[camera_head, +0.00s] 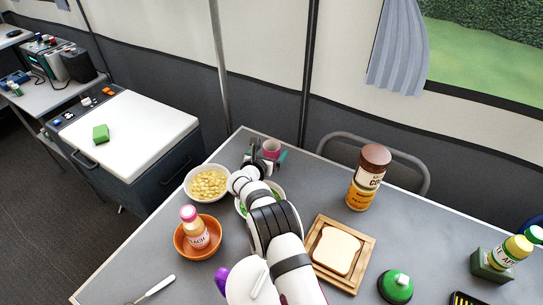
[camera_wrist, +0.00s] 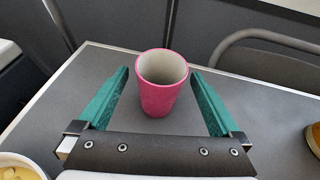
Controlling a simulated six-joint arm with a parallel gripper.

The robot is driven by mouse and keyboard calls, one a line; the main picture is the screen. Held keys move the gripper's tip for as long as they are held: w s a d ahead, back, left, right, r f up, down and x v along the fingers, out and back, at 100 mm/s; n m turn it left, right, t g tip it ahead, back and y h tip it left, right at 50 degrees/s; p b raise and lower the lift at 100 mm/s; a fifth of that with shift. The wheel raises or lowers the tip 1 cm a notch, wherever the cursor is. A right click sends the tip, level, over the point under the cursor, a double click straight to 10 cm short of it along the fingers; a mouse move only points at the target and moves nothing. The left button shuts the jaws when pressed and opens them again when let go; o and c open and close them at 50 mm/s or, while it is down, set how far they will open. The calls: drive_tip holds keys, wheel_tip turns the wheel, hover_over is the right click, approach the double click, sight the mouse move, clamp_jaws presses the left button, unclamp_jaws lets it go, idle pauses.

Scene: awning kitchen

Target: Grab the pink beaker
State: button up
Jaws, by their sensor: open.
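The pink beaker (camera_wrist: 160,97) stands upright on the grey table in the wrist view, with its pale inside showing. It sits between the green fingers of my gripper (camera_wrist: 160,92), with a gap on each side. My gripper is open and empty. In the head view the beaker (camera_head: 271,147) is near the table's far corner, and my gripper (camera_head: 265,160) is right at it. My gripper and arm hide part of the beaker's lower side in the head view.
A bowl of yellow pieces (camera_head: 208,184) stands left of my arm. A green-filled bowl (camera_head: 241,207) is partly hidden under the arm. A brown-lidded jar (camera_head: 369,178) and a bread board (camera_head: 318,255) are to the right. A chair back (camera_head: 412,160) is behind the table edge.

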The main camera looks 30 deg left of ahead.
drive_tip(key=c, duration=1.4)
